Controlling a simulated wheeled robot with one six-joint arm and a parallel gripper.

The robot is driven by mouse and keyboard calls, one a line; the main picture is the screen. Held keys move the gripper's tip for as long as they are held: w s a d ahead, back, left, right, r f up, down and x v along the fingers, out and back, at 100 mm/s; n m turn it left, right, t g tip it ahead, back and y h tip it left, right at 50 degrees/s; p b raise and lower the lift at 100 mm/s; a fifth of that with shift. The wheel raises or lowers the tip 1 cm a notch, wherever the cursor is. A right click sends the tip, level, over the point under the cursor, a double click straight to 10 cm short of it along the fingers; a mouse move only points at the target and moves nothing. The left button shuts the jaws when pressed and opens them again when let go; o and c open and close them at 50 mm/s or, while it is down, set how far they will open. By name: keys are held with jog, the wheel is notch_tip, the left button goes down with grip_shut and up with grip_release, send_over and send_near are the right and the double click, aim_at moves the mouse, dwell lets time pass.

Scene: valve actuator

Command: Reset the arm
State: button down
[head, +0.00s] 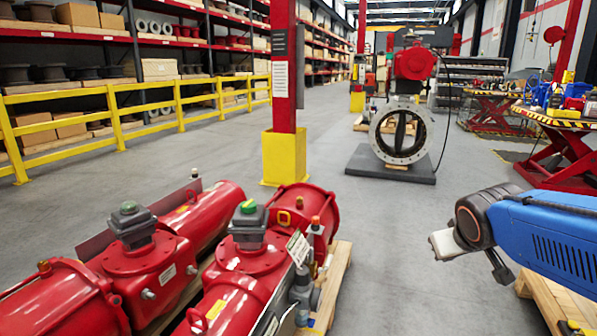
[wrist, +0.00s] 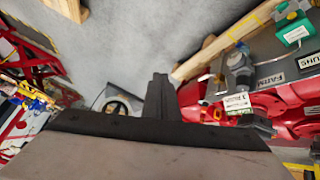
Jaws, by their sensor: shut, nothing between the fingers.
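My blue arm (head: 560,235) reaches in from the right side of the head view, with a dark rounded joint at its near end. In the wrist view my gripper (wrist: 158,80) shows as dark fingers pressed together, with nothing held between them. Bare floor lies beyond the fingertips, with a red actuator (wrist: 290,100) to their right; I cannot tell the distance. In the head view the arm is over the floor, to the right of two red valve actuators (head: 235,290) (head: 150,265). The fingers cannot be made out clearly in the head view.
A wooden pallet (head: 334,285) lies beneath the actuators. A large flanged valve (head: 432,135) stands on a dark base ahead. A red post (head: 284,80) with a yellow foot and a yellow railing (head: 115,115) stand left. Red lift tables (head: 567,150) are right. The middle floor is clear.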

jog(key=s+a+f+g+y, duration=0.1)
jog(key=s+a+f, duration=0.2)
jog(key=s, duration=0.6)
jog(key=s+a+f+m+g+y, duration=0.1)
jog(key=s+a+f, duration=0.2)
jog(key=s, duration=0.6)
jog(key=shift+s+f+g, duration=0.3)
jog(key=shift+s+g, duration=0.05)
jog(key=shift+g, duration=0.05)
